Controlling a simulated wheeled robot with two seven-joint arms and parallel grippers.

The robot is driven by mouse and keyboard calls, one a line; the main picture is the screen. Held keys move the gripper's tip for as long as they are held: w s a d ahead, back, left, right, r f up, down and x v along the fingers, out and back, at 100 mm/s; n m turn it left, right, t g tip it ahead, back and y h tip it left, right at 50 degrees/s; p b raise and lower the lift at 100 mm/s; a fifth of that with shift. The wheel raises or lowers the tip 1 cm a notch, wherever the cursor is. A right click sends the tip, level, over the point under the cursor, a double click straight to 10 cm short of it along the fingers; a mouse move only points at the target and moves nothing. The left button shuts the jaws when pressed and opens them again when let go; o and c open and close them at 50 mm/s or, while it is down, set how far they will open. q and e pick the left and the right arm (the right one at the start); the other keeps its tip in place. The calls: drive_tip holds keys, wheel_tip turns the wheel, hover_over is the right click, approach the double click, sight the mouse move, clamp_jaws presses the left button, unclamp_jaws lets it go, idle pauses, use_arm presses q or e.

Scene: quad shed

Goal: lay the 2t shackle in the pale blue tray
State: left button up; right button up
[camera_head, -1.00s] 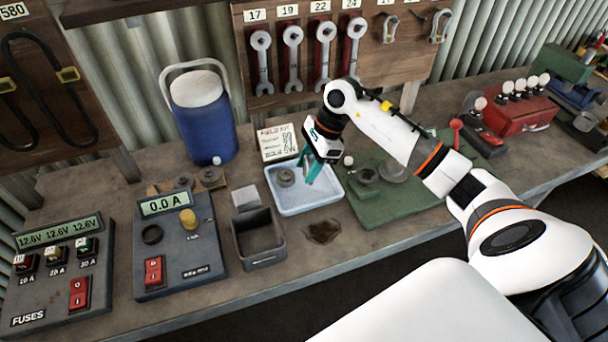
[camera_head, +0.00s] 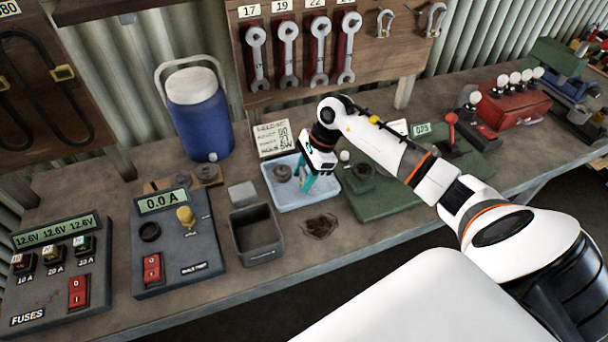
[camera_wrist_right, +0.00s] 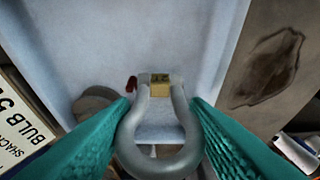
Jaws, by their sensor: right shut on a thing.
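The pale blue tray (camera_head: 290,203) lies on the bench, and it fills much of the right wrist view (camera_wrist_right: 75,30). My right gripper (camera_head: 306,184) is over the tray, fingers pointing down. In the right wrist view, its teal fingers (camera_wrist_right: 160,125) are shut on a grey shackle (camera_wrist_right: 160,162) with a yellow tag; the tag is too small to read. The shackle has a red pin end and appears over the tray floor; I cannot tell whether it touches. In the head view the gripper hides it. A round grey part (camera_head: 283,173) sits in the tray's left side. My left gripper is out of view.
A dark open bin (camera_head: 256,236) stands left of the tray, and a green mat (camera_head: 375,207) with parts lies right. A card (camera_head: 271,138) and a blue drum (camera_head: 202,130) stand behind. Two shackles (camera_head: 384,24) hang on the board (camera_head: 400,50). A dark stain marks the bench in front.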

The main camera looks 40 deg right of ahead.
drive_tip(key=shift+f, duration=0.3)
drive_tip(key=o, duration=1)
drive_tip(key=shift+r, duration=0.1)
drive_tip(key=shift+r, duration=0.1)
